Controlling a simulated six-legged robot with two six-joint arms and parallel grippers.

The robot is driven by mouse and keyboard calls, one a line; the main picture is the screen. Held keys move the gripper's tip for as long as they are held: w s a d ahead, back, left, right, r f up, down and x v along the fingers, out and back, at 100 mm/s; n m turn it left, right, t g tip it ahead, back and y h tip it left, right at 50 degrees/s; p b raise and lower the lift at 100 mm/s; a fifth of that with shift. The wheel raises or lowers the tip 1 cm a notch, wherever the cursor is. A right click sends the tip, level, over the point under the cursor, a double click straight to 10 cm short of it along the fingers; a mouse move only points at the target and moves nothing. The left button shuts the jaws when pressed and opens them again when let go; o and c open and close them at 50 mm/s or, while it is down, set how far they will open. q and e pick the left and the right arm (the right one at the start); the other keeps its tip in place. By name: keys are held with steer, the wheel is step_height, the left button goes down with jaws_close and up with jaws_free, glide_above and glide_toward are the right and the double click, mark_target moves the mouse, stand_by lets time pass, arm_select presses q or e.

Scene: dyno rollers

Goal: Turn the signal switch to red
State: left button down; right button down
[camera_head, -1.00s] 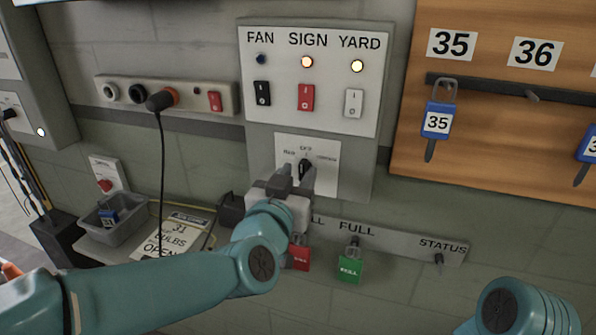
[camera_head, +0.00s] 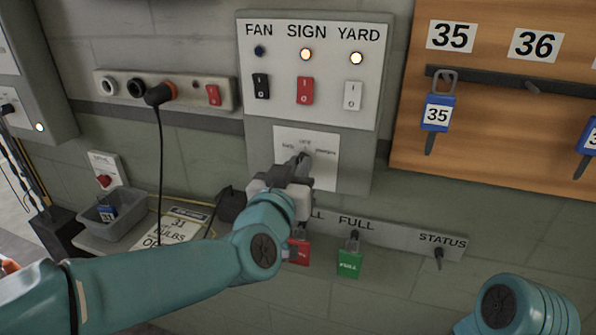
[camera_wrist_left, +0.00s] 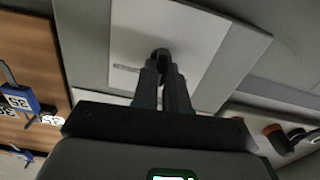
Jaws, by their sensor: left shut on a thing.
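A dark rotary knob sits on a white plate (camera_head: 325,172) with small labels, below the panel of FAN, SIGN and YARD switches. My left gripper (camera_head: 300,164) is shut on this knob and mostly hides it in the head view. In the left wrist view the fingertips (camera_wrist_left: 166,72) are close together on the dark knob (camera_wrist_left: 160,54) against the pale plate (camera_wrist_left: 195,40). No switch here carries a readable "signal" label, and the knob's labels are too small to read surely. My right gripper is out of view; only part of the right arm shows.
The switch panel (camera_head: 280,112) has a red SIGN rocker (camera_head: 305,91); the SIGN and YARD lamps are lit. Below hang a red tag (camera_head: 300,251) and a green tag (camera_head: 348,262). A key board (camera_head: 500,130) is at right, a socket strip (camera_head: 190,90) at left.

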arm_select(q)
steer(key=shift+a+f+n+b, duration=0.1)
steer(key=shift+n+b, duration=1.4)
steer(key=shift+n, duration=0.8)
steer(key=shift+a+f+n+b, duration=0.1)
steer(key=shift+n+b, duration=1.4)
steer(key=shift+n, duration=0.8)
steer(key=c, duration=1.3)
jaws_free()
steer(key=shift+c, duration=0.2)
steer(key=shift+o, duration=0.9)
steer(key=shift+a+r, duration=0.1)
